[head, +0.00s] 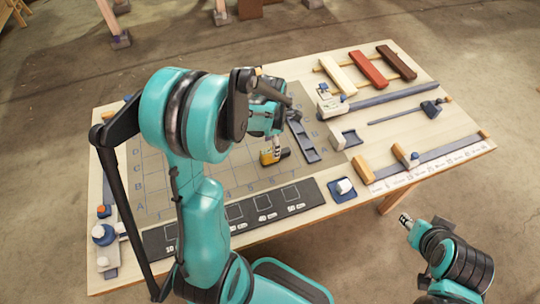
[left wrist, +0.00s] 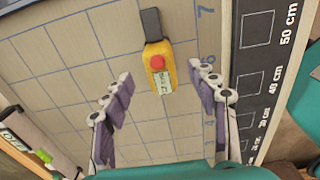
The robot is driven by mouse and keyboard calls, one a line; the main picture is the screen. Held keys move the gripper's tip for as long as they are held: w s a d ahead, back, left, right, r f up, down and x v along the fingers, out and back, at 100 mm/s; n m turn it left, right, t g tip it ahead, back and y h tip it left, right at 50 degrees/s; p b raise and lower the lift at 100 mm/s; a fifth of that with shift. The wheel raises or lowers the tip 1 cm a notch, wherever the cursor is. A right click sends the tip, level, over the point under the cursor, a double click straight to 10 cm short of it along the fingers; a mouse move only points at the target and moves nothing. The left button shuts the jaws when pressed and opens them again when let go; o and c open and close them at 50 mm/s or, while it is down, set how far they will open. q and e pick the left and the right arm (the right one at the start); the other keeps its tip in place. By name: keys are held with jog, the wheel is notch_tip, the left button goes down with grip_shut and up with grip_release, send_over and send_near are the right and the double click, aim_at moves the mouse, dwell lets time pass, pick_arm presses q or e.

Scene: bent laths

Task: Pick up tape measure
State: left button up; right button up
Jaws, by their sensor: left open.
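The yellow tape measure (head: 270,158) lies on the gridded mat, just under my left gripper (head: 274,140). In the left wrist view the tape measure (left wrist: 158,70) shows a red button, a pale label and a dark end part pointing away. My left gripper (left wrist: 160,76) is open, with one finger on each side of the tape measure's near end, and nothing is held. The gap in height between fingers and tape measure is hard to judge. My right gripper (head: 405,219) hangs off the table's front edge at lower right, away from the tape measure; its jaws are too small to read.
The wooden table (head: 345,210) carries the mat (head: 160,165) and a dark strip (head: 265,205) with printed squares along the front. A grey slotted tray (head: 304,140) stands right of the tape measure. Wooden clamps (head: 425,160) and coloured slats (head: 368,69) lie farther right.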

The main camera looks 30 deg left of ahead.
aim_at(270, 150)
pick_arm(q)
jog(key=f, duration=0.1)
jog(key=f+b, duration=0.1)
jog(key=f, duration=0.2)
jog(key=shift+s+a+f, duration=0.1)
jog(key=shift+s+a, duration=0.15)
jog(key=shift+f+b, duration=0.35)
jog(key=shift+f, duration=0.05)
grip_shut()
jog(key=shift+r, duration=0.2)
